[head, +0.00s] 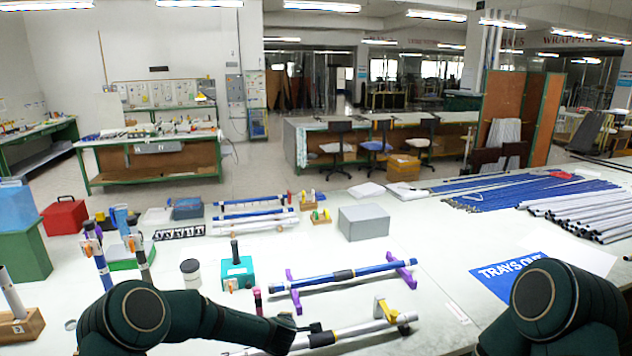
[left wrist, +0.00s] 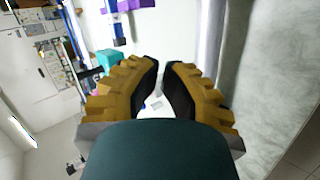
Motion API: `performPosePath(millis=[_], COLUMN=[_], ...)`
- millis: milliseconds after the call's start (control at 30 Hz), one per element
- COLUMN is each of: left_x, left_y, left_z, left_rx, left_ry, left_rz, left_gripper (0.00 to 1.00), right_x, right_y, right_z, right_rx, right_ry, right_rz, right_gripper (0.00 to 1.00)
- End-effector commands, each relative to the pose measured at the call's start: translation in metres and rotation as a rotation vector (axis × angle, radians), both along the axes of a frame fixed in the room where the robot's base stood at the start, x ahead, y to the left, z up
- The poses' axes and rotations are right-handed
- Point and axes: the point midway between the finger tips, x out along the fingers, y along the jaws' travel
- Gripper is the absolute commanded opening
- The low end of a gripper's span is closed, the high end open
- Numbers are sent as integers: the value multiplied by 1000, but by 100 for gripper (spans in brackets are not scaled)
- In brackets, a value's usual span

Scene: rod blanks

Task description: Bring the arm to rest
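My left gripper (left wrist: 161,66) shows in the left wrist view with its two ribbed yellow-brown, black-padded fingers apart and nothing held between them. In the head view my left arm reaches in from the lower left over the near bench, and I cannot make out its fingers there. The grey rod (head: 358,331) lies just beyond the arm, with a black band and a yellow support (head: 380,308) near its right end. It also shows to the right of the fingers in the left wrist view (left wrist: 209,45). My right gripper is out of view.
A blue rod (head: 372,270) lies on purple supports (head: 404,272). A teal box (head: 237,273), a grey box (head: 364,222) and upright rods stand on the bench. Blue and grey rods lie at right beside a blue sign (head: 508,275).

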Motion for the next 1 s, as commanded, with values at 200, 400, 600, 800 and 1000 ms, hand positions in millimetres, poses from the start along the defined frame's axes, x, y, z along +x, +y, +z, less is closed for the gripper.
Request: performPosePath(millis=[200, 400, 600, 800, 1000], left_x=[-124, -250, -336, -363, -362], left_y=[-5, 5, 15, 18, 17], left_z=[-79, -122, -134, -134, -134], left_rx=[262, 377, 401, 399, 399], left_ry=[133, 257, 330, 350, 349], left_rz=[-527, -948, -1211, -1291, -1289], left_gripper=[0, 0, 0, 0, 0], right_x=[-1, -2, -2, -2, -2], right_y=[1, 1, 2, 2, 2], right_z=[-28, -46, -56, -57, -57], right_rx=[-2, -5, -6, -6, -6], right_ry=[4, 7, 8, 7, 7], right_rz=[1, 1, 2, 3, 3], right_gripper=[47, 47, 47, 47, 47])
